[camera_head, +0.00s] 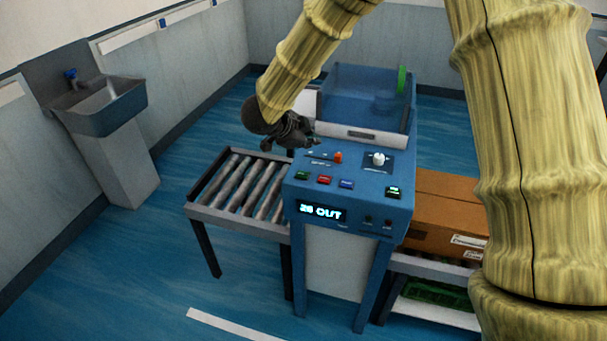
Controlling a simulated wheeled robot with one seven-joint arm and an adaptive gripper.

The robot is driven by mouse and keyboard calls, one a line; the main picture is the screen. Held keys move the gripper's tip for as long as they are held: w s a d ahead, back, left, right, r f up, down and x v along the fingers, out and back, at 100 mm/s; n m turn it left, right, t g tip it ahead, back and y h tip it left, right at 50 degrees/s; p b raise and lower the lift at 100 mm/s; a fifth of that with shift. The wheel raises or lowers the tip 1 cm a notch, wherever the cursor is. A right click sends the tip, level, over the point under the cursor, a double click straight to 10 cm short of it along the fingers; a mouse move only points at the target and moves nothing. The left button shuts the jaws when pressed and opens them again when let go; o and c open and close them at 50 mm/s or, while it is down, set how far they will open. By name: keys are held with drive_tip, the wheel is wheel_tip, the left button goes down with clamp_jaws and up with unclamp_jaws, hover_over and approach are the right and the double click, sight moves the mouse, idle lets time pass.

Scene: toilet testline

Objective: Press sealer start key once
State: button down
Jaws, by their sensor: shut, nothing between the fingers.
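The sealer is a blue machine (344,235) in the middle of the view, with a sloped control panel. The panel carries a green key (302,175), a red key (324,180), a blue key (347,184) and another green key (393,192) at the right. Their labels are too small to read, so I cannot tell which is the start key. An orange button (338,157) and a white knob (378,158) sit higher up. My gripper (312,144) is shut and empty over the panel's upper left; contact cannot be told.
A roller conveyor (195,208) adjoins the machine's left side. A cardboard box (436,234) is at its right, above a shelf with a green crate (437,294). A clear hood (366,98) stands behind the panel. A sink (100,105) is at the left wall.

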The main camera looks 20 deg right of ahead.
drive_tip(key=b, duration=0.3)
hover_over(305, 175)
drive_tip(key=f, duration=0.5)
drive_tip(key=shift+w+f, duration=0.2)
drive_tip(key=shift+w, duration=0.15)
drive_tip(key=shift+s+f, duration=0.15)
drive_tip(key=shift+f, duration=0.2)
drive_tip(key=shift+s+f+b, duration=0.5)
drive_tip(key=shift+s+b, duration=0.15)
drive_tip(key=shift+b, duration=0.3)
drive_tip(key=shift+f, duration=0.3)
drive_tip(key=shift+w+f+b, duration=0.2)
drive_tip(key=shift+w+f, duration=0.05)
drive_tip(key=shift+f, duration=0.35)
drive_tip(key=shift+w+f+b, duration=0.15)
drive_tip(key=shift+w+f, duration=0.1)
drive_tip(key=shift+f, duration=0.45)
drive_tip(key=shift+s+r, duration=0.25)
drive_tip(key=shift+s, duration=0.05)
drive_tip(key=shift+w+f, duration=0.2)
